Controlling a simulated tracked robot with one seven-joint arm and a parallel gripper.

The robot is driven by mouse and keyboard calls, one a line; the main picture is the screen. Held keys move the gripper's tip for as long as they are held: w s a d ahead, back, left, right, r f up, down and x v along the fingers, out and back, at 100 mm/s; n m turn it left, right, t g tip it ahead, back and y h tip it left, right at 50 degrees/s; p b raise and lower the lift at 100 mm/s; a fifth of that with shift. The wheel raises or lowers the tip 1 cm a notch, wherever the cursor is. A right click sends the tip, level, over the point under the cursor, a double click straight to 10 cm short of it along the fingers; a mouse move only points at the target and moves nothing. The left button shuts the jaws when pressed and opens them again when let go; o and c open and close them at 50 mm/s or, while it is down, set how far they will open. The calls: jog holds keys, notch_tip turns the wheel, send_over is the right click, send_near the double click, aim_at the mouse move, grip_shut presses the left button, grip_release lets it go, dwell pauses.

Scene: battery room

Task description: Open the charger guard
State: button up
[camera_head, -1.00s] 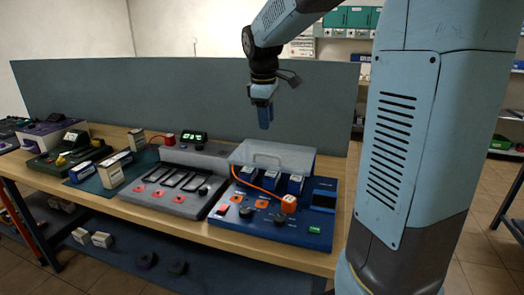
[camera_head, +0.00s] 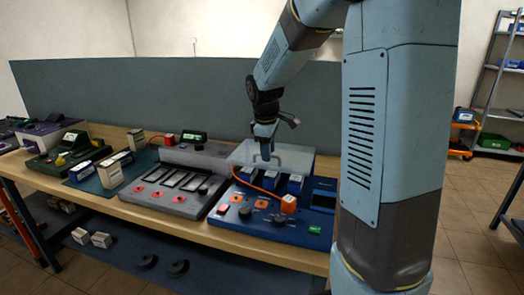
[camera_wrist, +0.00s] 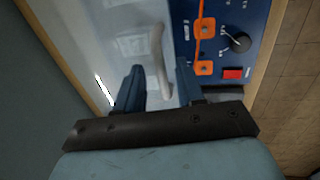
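The charger is a blue panel (camera_head: 262,225) with knobs, orange sockets and a red button, at the right of the bench. Its guard is a clear, pale cover (camera_head: 240,154) over the blue batteries (camera_head: 294,184) at the back of the charger; it looks closed. A light grey handle (camera_wrist: 156,47) stands on the guard. My gripper (camera_head: 265,155) is just above the guard, close to the handle. In the wrist view, my gripper (camera_wrist: 160,78) has its two fingers apart, with the handle's near end between them. I cannot tell whether they touch it.
A grey charger unit (camera_head: 172,188) stands just left of the blue one. White boxes (camera_head: 112,176) and a green device (camera_head: 68,155) are farther left. A grey partition (camera_head: 150,100) runs behind the bench. An orange cable (camera_head: 255,186) crosses the blue panel.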

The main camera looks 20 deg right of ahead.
jog(key=shift+c, duration=0.4)
grip_shut()
